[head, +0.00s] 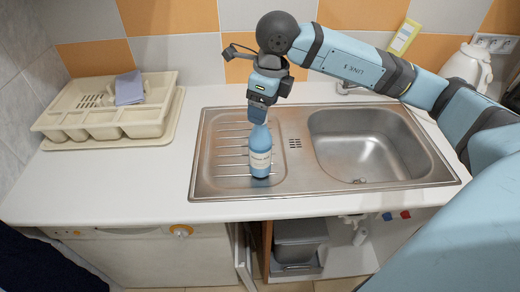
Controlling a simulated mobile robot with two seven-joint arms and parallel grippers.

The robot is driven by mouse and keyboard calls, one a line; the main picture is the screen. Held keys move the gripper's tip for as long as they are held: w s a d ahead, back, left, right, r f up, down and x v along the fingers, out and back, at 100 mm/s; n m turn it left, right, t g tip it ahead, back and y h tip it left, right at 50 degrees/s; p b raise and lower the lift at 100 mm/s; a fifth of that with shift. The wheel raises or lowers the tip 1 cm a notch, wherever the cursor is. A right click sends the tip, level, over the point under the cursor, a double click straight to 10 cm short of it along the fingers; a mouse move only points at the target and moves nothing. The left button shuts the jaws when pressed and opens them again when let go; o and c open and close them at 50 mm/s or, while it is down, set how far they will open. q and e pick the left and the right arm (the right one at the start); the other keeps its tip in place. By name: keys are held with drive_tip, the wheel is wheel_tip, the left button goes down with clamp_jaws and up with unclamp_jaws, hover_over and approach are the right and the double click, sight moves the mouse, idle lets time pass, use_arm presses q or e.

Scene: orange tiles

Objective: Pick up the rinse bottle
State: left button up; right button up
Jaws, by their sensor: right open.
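The rinse bottle (260,158) is light blue with a pale label. It stands upright on the ribbed drainboard of the steel sink (220,187). My right gripper (258,114) reaches in from the right and points down at the bottle's top. Its fingers are at the bottle's neck and partly hide it. The gripper is open; whether a finger touches the bottle cannot be told. My left gripper is not in view.
A beige cutlery tray (105,122) with a bluish cloth (129,88) stands at the left. A white kettle (467,66) stands at the back right. The sink bowl (365,150) is empty. The white counter (110,185) in front is clear. A cupboard below is open.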

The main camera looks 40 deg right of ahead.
sight(260, 146)
drive_tip(key=shift+w+a+f+p, duration=0.15)
drive_tip(key=shift+w+f+p, duration=0.1)
drive_tip(key=shift+f, duration=1.1)
drive_tip(key=shift+w+a+f+p, duration=0.1)
drive_tip(key=shift+w+f, duration=0.1)
drive_tip(key=shift+f, duration=1.15)
clamp_jaws()
